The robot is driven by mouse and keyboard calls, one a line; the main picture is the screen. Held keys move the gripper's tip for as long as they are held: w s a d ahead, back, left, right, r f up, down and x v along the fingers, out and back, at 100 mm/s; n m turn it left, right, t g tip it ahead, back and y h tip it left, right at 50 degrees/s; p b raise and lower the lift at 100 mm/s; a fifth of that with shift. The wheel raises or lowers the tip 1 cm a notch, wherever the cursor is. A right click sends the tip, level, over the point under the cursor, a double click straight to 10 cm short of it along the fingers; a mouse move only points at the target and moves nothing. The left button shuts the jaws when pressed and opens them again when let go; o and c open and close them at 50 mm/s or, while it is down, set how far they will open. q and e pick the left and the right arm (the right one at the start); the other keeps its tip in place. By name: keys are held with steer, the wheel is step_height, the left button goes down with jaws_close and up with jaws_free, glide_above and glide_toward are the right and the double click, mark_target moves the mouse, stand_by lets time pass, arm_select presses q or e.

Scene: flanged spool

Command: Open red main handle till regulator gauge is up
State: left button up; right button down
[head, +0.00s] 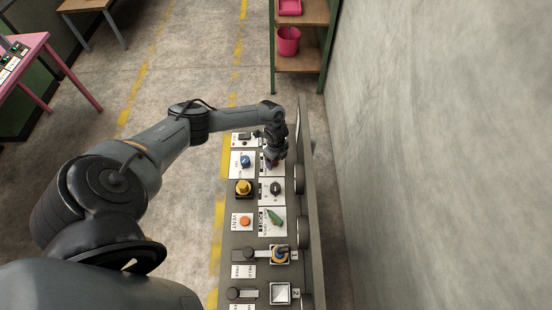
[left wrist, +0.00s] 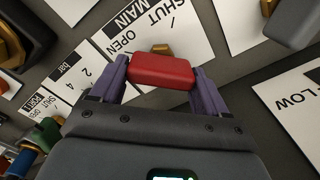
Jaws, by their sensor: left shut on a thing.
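My left gripper (head: 275,164) is over the far end of the control panel (head: 232,262). In the left wrist view, its two purple fingers (left wrist: 161,82) are shut on the red main handle (left wrist: 160,69), one at each end. The handle lies crosswise in that view, with a brass part behind it, beside a white label (left wrist: 128,32) reading MAIN, SHUT and OPEN. In the head view the gripper hides the handle. Round gauge-like shapes (head: 299,179) stand edge-on along the panel's right side, and their readings cannot be seen. My right gripper is not in view.
Near the held handle are a blue knob (head: 245,160), a yellow knob (head: 243,187), a black knob (head: 276,188), an orange button (head: 245,221) and a green lever (head: 274,219). A grey wall (head: 440,150) is on the right. A shelf (head: 300,45) stands beyond the panel.

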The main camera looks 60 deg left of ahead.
arm_select(q)
steer(key=o, duration=1)
steer(key=shift+c, duration=0.2)
steer(key=shift+r, duration=0.1)
step_height(320, 180, up, 11)
stand_by(0.4)
